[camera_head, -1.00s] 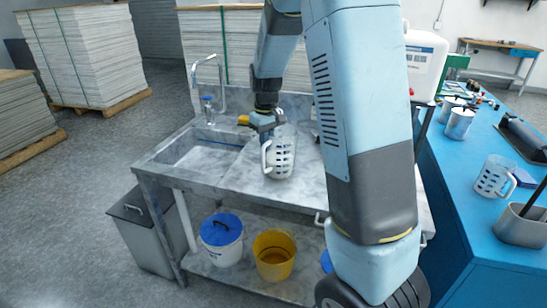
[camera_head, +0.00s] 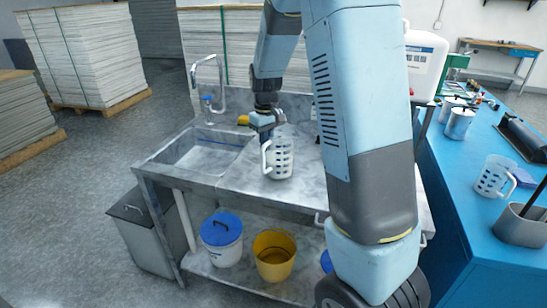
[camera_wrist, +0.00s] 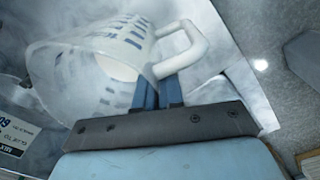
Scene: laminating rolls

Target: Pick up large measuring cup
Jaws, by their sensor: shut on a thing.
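A large clear measuring cup (camera_head: 281,158) with dark blue markings is at the sink counter, right of the basin, with its handle to the left. In the wrist view the cup (camera_wrist: 90,65) fills the left, its wide mouth toward the camera. My gripper (camera_wrist: 158,92) has its two blue fingers close together at the cup's wall beside the white handle. My gripper is shut on the cup. In the head view my gripper (camera_head: 268,125) is behind the cup and partly hidden. I cannot tell whether the cup's base touches the counter.
The sink basin (camera_head: 197,157) and faucet (camera_head: 208,75) are to the left. A second clear cup (camera_head: 492,177) and a metal container (camera_head: 519,225) stand on the blue bench (camera_head: 480,150) at right. Lidded (camera_head: 221,240) and yellow (camera_head: 273,255) buckets sit on the lower shelf.

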